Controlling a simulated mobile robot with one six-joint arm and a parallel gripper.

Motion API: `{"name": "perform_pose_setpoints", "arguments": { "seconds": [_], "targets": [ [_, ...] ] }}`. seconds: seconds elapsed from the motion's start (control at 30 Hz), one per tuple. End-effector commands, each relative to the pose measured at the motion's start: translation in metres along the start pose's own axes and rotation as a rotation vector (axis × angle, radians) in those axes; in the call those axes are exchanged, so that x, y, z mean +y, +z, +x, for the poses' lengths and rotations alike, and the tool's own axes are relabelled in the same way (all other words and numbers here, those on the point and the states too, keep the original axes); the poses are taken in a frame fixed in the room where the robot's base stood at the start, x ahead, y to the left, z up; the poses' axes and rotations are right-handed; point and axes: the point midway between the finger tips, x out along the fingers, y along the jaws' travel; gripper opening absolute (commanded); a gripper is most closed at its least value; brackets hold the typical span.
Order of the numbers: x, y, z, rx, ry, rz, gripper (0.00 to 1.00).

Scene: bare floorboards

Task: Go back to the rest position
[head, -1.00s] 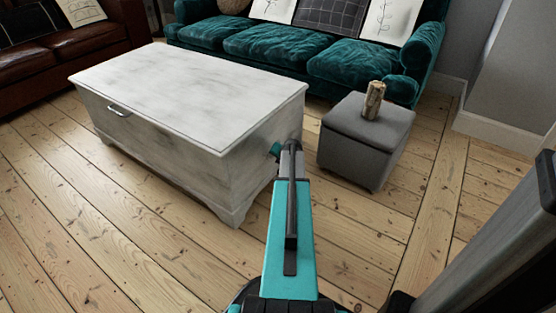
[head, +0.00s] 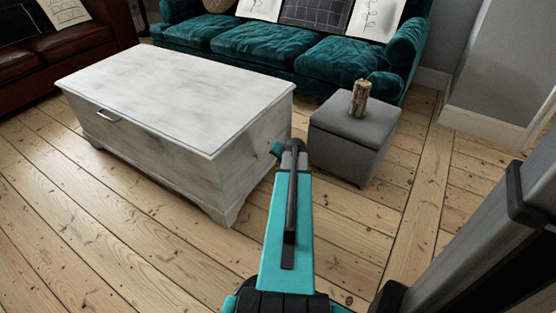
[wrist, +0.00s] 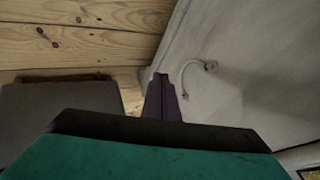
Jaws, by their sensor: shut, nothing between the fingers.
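My gripper (wrist: 162,84) shows in the wrist view as dark fingers pressed together, with nothing between them. In the head view my teal arm reaches forward, and its far end is between the white chest (head: 180,92) and the grey ottoman (head: 352,140). The fingers are hidden there behind the arm. In the wrist view the chest's side (wrist: 250,75) with a curved handle (wrist: 190,75) fills the right, and the ottoman (wrist: 45,108) is at the left. I cannot tell how near the fingers are to the chest.
A wooden, log-like object (head: 360,98) stands on the ottoman. A teal sofa (head: 270,45) is behind, and a brown leather sofa (head: 60,60) is at the far left. Bare floorboards (head: 90,220) are free at the front left. A wall (head: 505,70) stands at the right.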

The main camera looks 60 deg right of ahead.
Motion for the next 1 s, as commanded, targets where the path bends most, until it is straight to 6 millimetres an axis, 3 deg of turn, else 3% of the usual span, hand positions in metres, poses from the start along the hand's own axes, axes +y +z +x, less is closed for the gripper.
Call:
{"name": "perform_pose_setpoints", "arguments": {
  "seconds": [0.67,0.87,1.0],
  "targets": [
    [-0.004,0.004,-0.003,-0.008,-0.001,-0.007,0.0],
    [-0.029,0.036,-0.004,-0.068,0.0,-0.056,0.0],
    [-0.057,0.08,-0.008,-0.148,0.004,-0.125,0.0]
  ]
}}
